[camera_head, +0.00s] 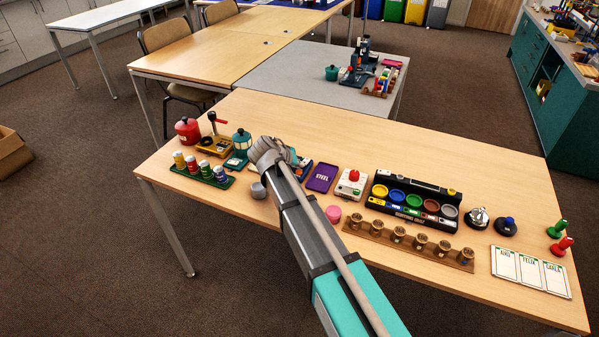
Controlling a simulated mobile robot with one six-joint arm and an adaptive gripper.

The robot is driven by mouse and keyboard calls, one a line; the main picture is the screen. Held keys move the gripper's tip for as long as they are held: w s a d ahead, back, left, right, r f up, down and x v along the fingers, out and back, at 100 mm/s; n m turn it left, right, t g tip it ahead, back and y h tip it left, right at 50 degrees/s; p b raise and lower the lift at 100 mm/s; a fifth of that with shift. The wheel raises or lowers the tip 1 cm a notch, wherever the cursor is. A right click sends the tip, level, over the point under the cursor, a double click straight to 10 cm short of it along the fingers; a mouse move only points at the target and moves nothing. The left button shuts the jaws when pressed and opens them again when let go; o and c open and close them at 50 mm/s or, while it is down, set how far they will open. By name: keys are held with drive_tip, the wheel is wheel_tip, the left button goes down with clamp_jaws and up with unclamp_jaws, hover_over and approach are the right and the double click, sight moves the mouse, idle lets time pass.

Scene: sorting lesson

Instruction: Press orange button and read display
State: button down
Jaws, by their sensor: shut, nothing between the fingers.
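I cannot make out a clearly orange button or a readable display. A white box with a red-looking button (353,176) stands at mid-table. Right of it, a black sorting unit (381,179) has a row of coloured round wells and a raised back strip with small light and yellow parts, too small to read. A blue device (304,169) is partly hidden behind my arm. My arm reaches from the bottom edge over the table to a grey joint near the teal pot. My gripper's fingers cannot be seen; the arm hides what lies behind that joint.
Left are a red pot (187,130), a yellow press (214,146), a teal pot (242,141) and a rack of small jars (203,173). A wooden strip of cups (408,244) lies in front. Right are a bell (478,217), stamps (562,246) and cards (530,270). The back right tabletop is clear.

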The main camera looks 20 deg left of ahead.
sight(298, 172)
drive_tip(key=shift+f, duration=0.15)
idle(0.5)
drive_tip(key=shift+f+b, duration=0.3)
drive_tip(key=shift+b, duration=0.15)
drive_tip(key=shift+f+b, duration=0.4)
idle(0.9)
drive_tip(key=shift+r, duration=0.1)
idle(0.3)
drive_tip(key=shift+r+p, duration=0.8)
drive_tip(key=shift+p, duration=0.1)
wheel_tip(298, 172, up, 5)
drive_tip(key=p, duration=0.5)
idle(1.1)
